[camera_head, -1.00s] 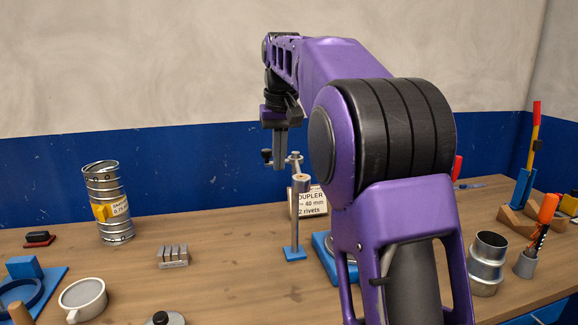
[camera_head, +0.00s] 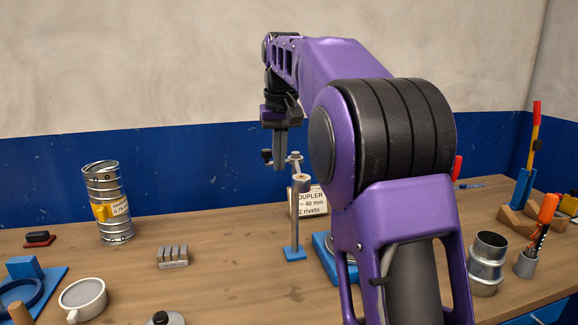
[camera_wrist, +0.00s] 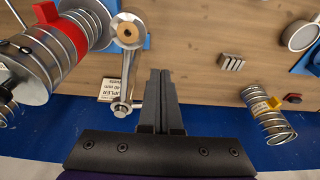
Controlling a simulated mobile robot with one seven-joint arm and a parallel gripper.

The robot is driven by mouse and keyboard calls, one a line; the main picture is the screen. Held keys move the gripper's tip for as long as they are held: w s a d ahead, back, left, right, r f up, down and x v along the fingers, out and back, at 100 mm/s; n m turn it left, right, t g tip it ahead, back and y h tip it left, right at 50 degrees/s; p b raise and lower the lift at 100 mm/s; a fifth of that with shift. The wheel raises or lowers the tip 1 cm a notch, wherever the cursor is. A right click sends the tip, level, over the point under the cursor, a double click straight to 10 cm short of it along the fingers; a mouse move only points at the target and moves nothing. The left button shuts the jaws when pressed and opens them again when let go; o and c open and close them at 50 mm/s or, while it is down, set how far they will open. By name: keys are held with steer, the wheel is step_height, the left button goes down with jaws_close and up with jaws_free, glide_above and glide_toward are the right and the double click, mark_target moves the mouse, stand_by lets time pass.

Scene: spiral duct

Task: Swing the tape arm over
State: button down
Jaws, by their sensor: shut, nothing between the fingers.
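The tape arm (camera_head: 294,170) is a short grey metal bar on top of a thin upright post (camera_head: 295,220) with a blue foot. In the wrist view the tape arm (camera_wrist: 125,68) runs from a round hub with a copper-coloured centre to a silver bolt at its outer end. My gripper (camera_head: 280,167) is shut and empty, pointing down near the outer end of the bar. In the wrist view my gripper (camera_wrist: 160,72) lies just right of the bar, alongside it. I cannot tell whether they touch.
A spiral duct (camera_wrist: 50,60) with a red clip lies left of the tape arm in the wrist view. A coupler sign (camera_head: 312,202) stands behind the post. A standing duct piece (camera_head: 108,203) and a slotted metal block (camera_head: 173,256) are to the left. Bench between is clear.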

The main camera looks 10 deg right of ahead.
steer(key=shift+f, duration=0.3)
steer(key=shift+f+b, duration=0.7)
steer(key=shift+f, duration=0.05)
steer(key=shift+f, duration=0.2)
steer(key=shift+d, duration=0.15)
steer(key=s+d, duration=0.1)
steer(key=d, duration=0.5)
steer(key=shift+d+p, duration=0.2)
steer(key=shift+p, duration=0.2)
stand_by(0.8)
steer(key=shift+s, duration=0.1)
stand_by(0.4)
step_height(320, 180, up, 9)
steer(key=p, duration=0.2)
stand_by(0.8)
